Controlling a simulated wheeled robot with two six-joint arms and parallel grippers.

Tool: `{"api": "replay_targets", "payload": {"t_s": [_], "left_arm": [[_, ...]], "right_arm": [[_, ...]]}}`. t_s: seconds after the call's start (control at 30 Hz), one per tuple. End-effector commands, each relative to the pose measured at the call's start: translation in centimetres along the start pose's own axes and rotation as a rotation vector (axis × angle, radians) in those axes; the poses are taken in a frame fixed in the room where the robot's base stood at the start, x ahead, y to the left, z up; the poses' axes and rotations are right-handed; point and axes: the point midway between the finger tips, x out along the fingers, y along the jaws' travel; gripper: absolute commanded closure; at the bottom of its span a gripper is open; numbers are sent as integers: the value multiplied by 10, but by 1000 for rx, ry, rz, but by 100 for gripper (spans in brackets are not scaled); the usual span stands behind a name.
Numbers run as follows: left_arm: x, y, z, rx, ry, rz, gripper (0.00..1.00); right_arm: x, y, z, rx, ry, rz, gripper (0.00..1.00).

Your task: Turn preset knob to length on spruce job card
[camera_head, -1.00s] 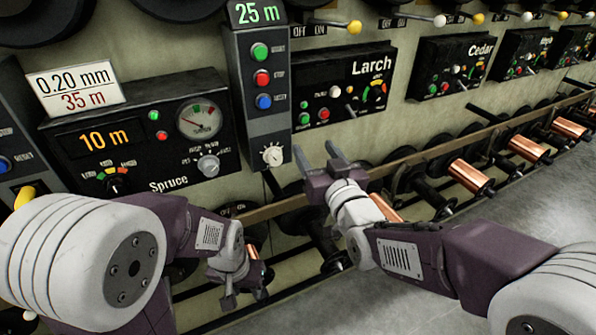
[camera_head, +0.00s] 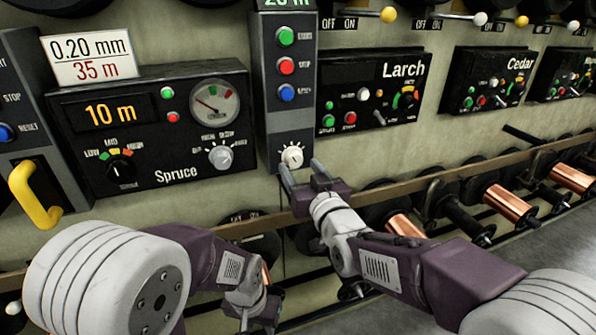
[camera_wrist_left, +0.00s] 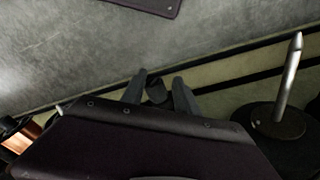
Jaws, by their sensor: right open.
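The spruce job card (camera_head: 91,58) reads 0.20 mm and 35 m, on top of the Spruce panel (camera_head: 175,125), whose display reads 10 m. A grey control column (camera_head: 265,95) right of it has green, red and blue buttons and a white knob (camera_head: 292,157) near its foot. Its top display (camera_head: 289,3) is mostly cut off. My right gripper (camera_head: 302,172) is open and empty, its fingertips just below the white knob; contact cannot be told. My left gripper (camera_head: 257,316) hangs low; in the left wrist view (camera_wrist_left: 157,82) its fingers are apart and empty.
The Spruce panel has a selector knob (camera_head: 120,169) and a silver knob (camera_head: 220,157). A yellow handle (camera_head: 35,194) sticks out at left. Larch (camera_head: 368,90) and Cedar (camera_head: 488,78) panels are to the right. A rail (camera_head: 440,178) and copper spools (camera_head: 509,205) run below.

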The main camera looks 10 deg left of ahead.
Motion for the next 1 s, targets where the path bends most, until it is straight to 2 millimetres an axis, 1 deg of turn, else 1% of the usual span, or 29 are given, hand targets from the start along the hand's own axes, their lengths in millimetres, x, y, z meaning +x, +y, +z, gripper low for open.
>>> {"api": "replay_targets", "payload": {"t_s": [0.03, 0.17, 0.43, 0.47, 0.5, 0.57, 0.6, 0.67, 0.87, 1.0], "left_arm": [[4, 0, 0, 0, 0, 0, 64], [6, 0, 1, 0, 0, 0, 64], [6, 0, 1, 0, 0, 0, 64], [6, 0, 1, 0, 0, 0, 64], [6, 0, 1, 0, 0, 0, 64], [6, 0, 1, 0, 0, 0, 64], [6, 0, 1, 0, 0, 0, 64], [6, 0, 1, 0, 0, 0, 64], [6, 0, 1, 0, 0, 0, 64], [8, 0, 1, 0, 0, 0, 64]], "right_arm": [[8, 0, 2, 0, 1, 0, 41], [19, 0, 1, 0, 0, 0, 41], [22, 0, 0, 0, 0, 0, 41], [22, 0, 0, 0, 0, 0, 46], [22, 0, 0, 0, 0, 0, 57], [22, 0, 0, 0, 0, 0, 74], [22, 0, 0, 0, 0, 0, 85], [22, 0, 0, 0, 0, 0, 100], [21, 0, 0, 12, 0, 0, 100], [21, 0, 0, 55, 0, 0, 100]]}}
